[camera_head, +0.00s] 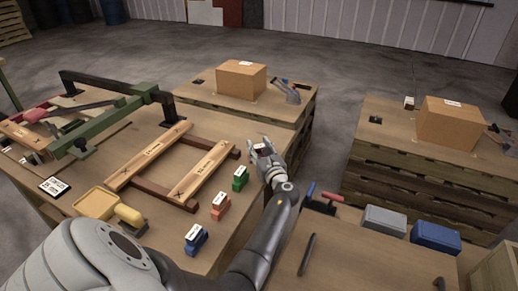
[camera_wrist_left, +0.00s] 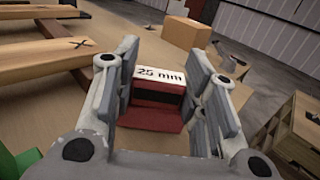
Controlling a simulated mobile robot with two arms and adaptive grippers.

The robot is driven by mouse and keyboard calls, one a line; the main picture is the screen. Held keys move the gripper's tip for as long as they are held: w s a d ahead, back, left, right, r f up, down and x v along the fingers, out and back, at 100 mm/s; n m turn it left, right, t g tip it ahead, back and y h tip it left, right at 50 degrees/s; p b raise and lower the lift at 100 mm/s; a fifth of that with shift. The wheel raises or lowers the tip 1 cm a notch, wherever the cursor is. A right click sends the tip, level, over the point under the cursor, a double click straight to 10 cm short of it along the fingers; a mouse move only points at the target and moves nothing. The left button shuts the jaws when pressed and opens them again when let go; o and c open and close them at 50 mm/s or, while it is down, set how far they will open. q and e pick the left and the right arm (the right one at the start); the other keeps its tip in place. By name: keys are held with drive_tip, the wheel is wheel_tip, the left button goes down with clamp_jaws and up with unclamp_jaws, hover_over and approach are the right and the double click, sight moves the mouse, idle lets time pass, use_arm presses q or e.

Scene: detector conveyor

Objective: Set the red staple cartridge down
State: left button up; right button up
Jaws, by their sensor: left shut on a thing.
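My left gripper (camera_head: 265,152) is over the right edge of the workbench (camera_head: 224,240), beyond the green cartridge. It is shut on the red staple cartridge, which has a white top label reading "25 mm". The red cartridge (camera_wrist_left: 158,108) sits upright between the two fingers in the left wrist view. In the head view it is mostly hidden by the fingers. I cannot tell whether its underside touches the bench. My right gripper is not in view.
A green cartridge (camera_head: 240,179), an orange one (camera_head: 219,207) and a blue one (camera_head: 195,239) stand in a row on the bench. A wooden frame (camera_head: 205,172) lies to their left. A cardboard box (camera_head: 241,80) stands on a pallet table behind; another box (camera_head: 450,122) stands at right.

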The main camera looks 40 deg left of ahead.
use_arm(q)
drive_tip(key=shift+f, duration=0.15)
drive_tip(key=o, duration=1)
drive_tip(key=shift+s+d+r+p, duration=0.15)
drive_tip(key=shift+d+r+p, duration=0.1)
drive_tip(key=shift+d+p, duration=0.1)
drive_tip(key=p+v, duration=0.3)
drive_tip(key=v, duration=0.8)
drive_tip(key=shift+s+p, duration=0.15)
drive_tip(key=shift+p, duration=0.15)
